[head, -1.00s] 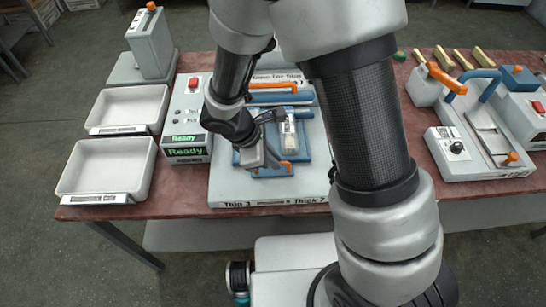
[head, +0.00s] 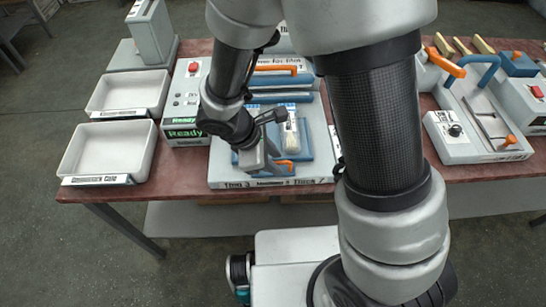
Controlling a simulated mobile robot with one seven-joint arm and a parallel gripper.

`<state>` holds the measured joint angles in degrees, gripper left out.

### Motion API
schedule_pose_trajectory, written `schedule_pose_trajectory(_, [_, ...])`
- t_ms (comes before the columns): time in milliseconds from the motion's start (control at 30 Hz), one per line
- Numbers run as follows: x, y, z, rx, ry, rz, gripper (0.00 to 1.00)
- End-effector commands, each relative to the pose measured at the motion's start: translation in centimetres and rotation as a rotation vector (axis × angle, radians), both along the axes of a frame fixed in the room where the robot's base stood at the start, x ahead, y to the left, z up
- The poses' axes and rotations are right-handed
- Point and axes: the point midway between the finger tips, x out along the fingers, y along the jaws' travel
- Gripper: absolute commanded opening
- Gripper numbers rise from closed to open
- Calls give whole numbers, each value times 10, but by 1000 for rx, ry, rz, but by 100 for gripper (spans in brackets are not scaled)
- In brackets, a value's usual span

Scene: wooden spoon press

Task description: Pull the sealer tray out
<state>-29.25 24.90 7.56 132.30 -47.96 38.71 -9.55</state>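The sealer tray (head: 316,146) is a blue plate on the light base of the middle machine, close to the base's front edge. A pale packet (head: 289,135) lies on it. A short orange handle (head: 287,164) shows at the tray's front. My gripper (head: 268,160) reaches down from the left to the front of the tray, right at the orange handle. Its body hides the fingertips and part of the handle, so I cannot see how the fingers sit on it.
A larger orange lever (head: 276,69) lies across the machine behind the tray. A control box reading Ready (head: 184,125) stands to the left, beside two white bins (head: 108,150). Another press (head: 482,128) stands to the right.

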Motion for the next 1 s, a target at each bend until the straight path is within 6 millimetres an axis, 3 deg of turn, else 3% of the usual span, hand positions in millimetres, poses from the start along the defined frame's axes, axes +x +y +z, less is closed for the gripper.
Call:
schedule_pose_trajectory(167, [0, 5, 12, 3, -5, 1, 28])
schedule_pose_trajectory(700, [-23, 52, 123, 3, -4, 1, 28])
schedule_pose_trajectory(1000, [-31, 66, 155, 0, -1, 1, 28])
